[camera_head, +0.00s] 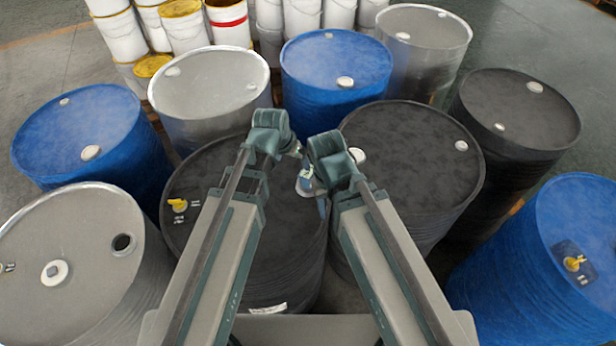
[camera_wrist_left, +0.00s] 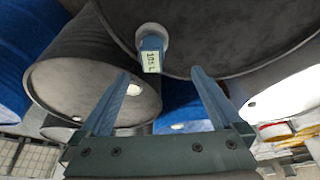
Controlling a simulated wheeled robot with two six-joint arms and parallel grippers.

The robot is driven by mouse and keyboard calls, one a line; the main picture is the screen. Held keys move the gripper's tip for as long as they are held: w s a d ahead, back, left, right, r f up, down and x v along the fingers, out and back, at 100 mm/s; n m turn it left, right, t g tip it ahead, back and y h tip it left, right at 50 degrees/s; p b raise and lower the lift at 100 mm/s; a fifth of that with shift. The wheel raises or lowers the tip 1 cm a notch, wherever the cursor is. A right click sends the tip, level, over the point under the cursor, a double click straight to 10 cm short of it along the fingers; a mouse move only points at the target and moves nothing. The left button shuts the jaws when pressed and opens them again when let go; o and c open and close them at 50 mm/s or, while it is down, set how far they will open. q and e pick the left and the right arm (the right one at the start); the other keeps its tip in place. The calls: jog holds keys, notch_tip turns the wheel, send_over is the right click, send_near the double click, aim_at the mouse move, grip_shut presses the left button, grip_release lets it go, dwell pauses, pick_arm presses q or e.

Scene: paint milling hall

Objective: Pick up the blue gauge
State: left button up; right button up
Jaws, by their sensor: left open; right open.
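The blue gauge (camera_wrist_left: 151,57) is a small blue block with a pale label, below a grey round part at the rim of a black drum (camera_wrist_left: 215,30). In the head view, a small pale and blue item (camera_head: 305,184), apparently the gauge, shows between my arms, partly hidden. My left gripper (camera_wrist_left: 160,74) is open and empty; its fingers point toward the gauge, which appears between and just past the tips. In the head view, my left gripper (camera_head: 292,149) is above the left black drum. My right gripper (camera_head: 322,165) is close beside it, its fingers mostly hidden.
Blue drums (camera_head: 337,65), grey drums (camera_head: 75,240) and another black drum (camera_head: 411,150) crowd around. Yellow fittings sit on the left black drum (camera_head: 178,205) and the right blue drum (camera_head: 573,263). White pails (camera_head: 180,30) stand at the back.

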aim_at(304, 175)
pick_arm(q)
jog(key=shift+m, duration=0.4)
jog(key=w+d+f+b, duration=0.1)
jog(key=f+b, duration=0.1)
jog(key=w+d+f+b, duration=0.1)
jog(key=f+b, duration=0.1)
jog(key=b, duration=0.1)
jog(key=w+d+f+b, duration=0.1)
jog(key=f+b, duration=0.1)
jog(key=f, duration=0.1)
jog(key=shift+w+d+f, duration=0.1)
jog(key=shift+w, duration=0.2)
jog(key=shift+w+d+f+b, duration=0.15)
jog(key=shift+f+b, duration=0.1)
jog(key=shift+b, duration=0.25)
jog(key=b+x, duration=0.5)
jog(key=shift+d+f, duration=0.1)
jog(key=shift+d, duration=0.2)
grip_shut()
